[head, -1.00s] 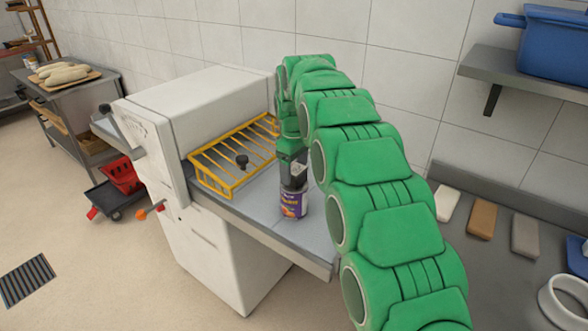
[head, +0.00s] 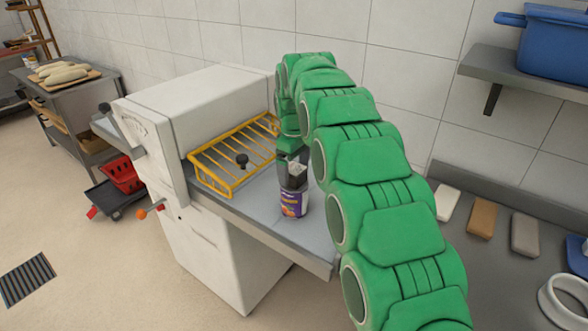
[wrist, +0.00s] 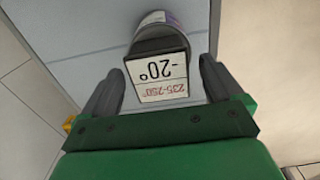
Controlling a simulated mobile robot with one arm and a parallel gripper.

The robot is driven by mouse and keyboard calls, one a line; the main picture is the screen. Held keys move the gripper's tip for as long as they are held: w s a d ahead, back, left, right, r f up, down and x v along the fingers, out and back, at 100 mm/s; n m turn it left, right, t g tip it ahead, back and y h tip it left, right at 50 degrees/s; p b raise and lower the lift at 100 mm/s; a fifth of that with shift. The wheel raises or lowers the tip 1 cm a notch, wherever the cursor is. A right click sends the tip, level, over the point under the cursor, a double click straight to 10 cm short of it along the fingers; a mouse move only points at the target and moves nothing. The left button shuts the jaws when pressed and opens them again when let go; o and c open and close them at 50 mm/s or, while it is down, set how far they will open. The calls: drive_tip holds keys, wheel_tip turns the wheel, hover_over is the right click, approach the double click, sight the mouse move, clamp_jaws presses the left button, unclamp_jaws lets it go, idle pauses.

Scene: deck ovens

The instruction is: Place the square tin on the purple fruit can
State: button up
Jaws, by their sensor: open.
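The purple fruit can (head: 293,204) stands upright on the grey table of the white machine. The square tin (head: 293,182), dark-sided with a pale printed label, sits on top of the can. In the wrist view the tin (wrist: 157,78) shows its white label, and the can (wrist: 157,18) is partly hidden behind it. My gripper (wrist: 161,66) is open, with one dark finger on either side of the tin's near end. Gaps show between the fingers and the tin. In the head view my arm and wrist hide most of the gripper.
A yellow wire guard (head: 226,165) with a dark knob stands left of the can on the white machine (head: 200,110). Bare table lies in front of the can. A shelf with a blue pot (head: 550,45) and a counter with several blocks (head: 482,219) are at right.

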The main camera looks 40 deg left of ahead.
sight(294, 168)
wheel_tip(294, 168, up, 6)
drive_tip(key=shift+r, duration=0.6)
